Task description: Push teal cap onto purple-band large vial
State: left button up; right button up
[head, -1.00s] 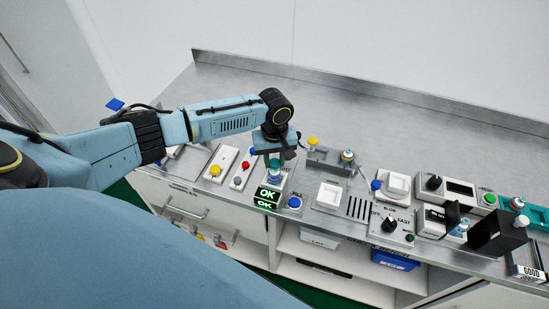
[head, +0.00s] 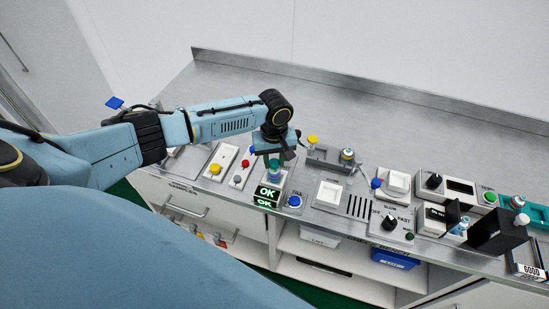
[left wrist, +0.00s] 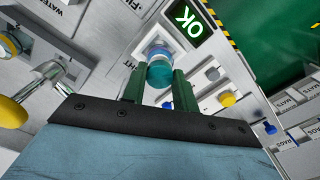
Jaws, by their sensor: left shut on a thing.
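My left gripper (head: 274,161) points down over the small station at the front of the bench. In the left wrist view its two green fingers (left wrist: 159,92) are shut on the teal cap (left wrist: 160,74). Just beyond the cap, in line with it, is the large vial (left wrist: 157,48), of which a blue-purple ring and pale parts show. Cap and vial look very close or touching; I cannot tell if the cap is fully seated. My right gripper is not in view.
A green "OK" display (head: 266,193) is on the station's front, with a blue button (head: 295,201) to its right.

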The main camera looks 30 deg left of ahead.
pick_arm(q)
jog(key=o, duration=1)
jog(key=shift+r, duration=0.1)
